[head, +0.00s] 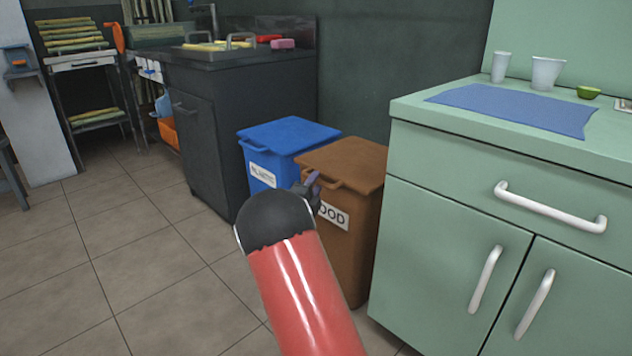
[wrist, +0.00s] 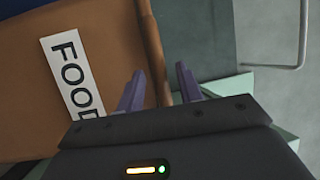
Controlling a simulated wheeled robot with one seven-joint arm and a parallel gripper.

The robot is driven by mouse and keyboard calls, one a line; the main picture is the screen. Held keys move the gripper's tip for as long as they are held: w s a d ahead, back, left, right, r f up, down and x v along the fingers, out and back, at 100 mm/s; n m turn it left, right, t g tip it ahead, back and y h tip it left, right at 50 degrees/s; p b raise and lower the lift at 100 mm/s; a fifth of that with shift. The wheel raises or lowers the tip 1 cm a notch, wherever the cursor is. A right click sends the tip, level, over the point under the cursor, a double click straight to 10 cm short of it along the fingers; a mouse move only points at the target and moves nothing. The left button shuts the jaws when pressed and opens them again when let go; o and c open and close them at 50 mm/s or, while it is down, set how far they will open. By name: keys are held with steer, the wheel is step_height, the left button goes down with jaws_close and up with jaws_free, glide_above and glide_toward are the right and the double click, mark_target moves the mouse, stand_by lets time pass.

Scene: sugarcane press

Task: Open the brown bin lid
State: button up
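The brown bin (head: 355,245) stands on the floor between the blue bin and the green cabinet, with a white label reading FOOD partly hidden by my arm. Its brown lid (head: 345,160) lies flat and closed, with a handle at the front edge. My gripper (head: 312,182) is at the front of the bin, close to the lid's front edge. In the wrist view my gripper (wrist: 158,88) has its two purple fingers apart, with the lid's edge (wrist: 153,50) running between or just beyond them. Whether the fingers touch the lid cannot be told.
A blue bin (head: 285,135) with a closed lid stands directly left of the brown bin. The green cabinet (head: 450,215) with white handles is close on the right. A dark sink cabinet (head: 220,120) stands behind left. Open tiled floor (head: 140,250) lies to the left.

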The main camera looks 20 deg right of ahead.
steer(key=shift+x, duration=1.05)
steer(key=shift+c, duration=0.5)
jaws_close()
